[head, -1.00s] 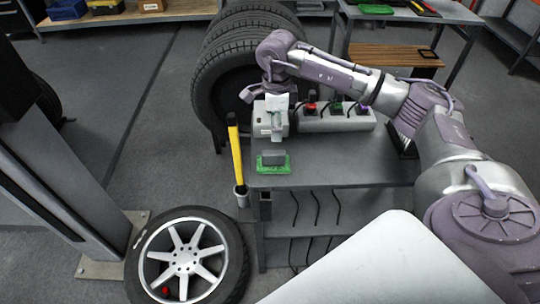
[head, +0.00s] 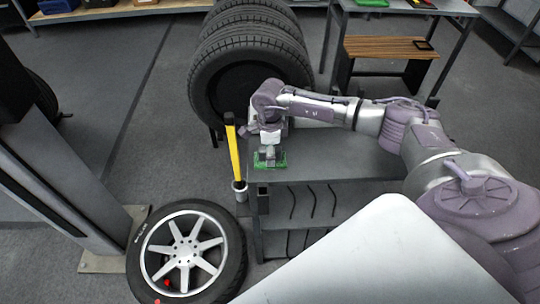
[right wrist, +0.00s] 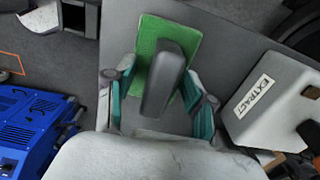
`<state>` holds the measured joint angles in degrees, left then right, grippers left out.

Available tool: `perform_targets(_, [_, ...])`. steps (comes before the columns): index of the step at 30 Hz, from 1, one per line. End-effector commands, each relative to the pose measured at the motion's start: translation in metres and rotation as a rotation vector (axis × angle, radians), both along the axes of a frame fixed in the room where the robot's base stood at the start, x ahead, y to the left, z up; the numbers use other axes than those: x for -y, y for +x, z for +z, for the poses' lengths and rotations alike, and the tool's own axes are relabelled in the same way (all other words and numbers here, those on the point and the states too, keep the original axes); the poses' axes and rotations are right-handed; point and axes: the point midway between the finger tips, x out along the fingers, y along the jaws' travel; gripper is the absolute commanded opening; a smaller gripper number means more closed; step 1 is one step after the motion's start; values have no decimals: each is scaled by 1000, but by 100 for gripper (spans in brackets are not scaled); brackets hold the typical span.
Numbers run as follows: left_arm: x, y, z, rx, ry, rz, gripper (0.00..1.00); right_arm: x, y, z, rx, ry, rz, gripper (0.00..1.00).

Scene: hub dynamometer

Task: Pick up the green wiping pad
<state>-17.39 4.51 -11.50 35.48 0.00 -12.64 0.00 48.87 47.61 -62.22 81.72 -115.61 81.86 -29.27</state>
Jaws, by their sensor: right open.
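The green wiping pad (head: 281,163) lies near the front left corner of the grey bench top. It also shows in the right wrist view (right wrist: 150,34), with its dark grey upright handle (right wrist: 165,78) on top. My right gripper (head: 268,148) is over the pad and partly hides it in the head view. In the right wrist view its fingers (right wrist: 160,98) are open, one on each side of the handle, with the handle apparently not gripped. My left gripper is not in view.
A white box marked EXTRACT (right wrist: 270,98) stands close to the right finger in the wrist view. A yellow-handled tool (head: 233,150) stands at the bench's left edge. Tyres (head: 215,85) stand behind; a wheel (head: 190,255) lies on the floor. A blue machine (right wrist: 38,132) shows at left.

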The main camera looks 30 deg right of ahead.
Motion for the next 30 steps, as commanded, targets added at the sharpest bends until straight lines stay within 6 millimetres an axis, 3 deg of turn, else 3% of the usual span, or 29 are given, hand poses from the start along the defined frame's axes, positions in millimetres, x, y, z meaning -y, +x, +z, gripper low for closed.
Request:
perform_targets(3, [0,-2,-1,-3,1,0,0,0,0,0,0,0,0,51])
perform_targets(12, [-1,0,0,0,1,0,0,0,0,0,0,0,-1,1])
perform_targets(23, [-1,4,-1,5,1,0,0,0,0,2,1,0,-1,0])
perform_targets(30, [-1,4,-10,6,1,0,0,1,1,23,5,0,-1,0])
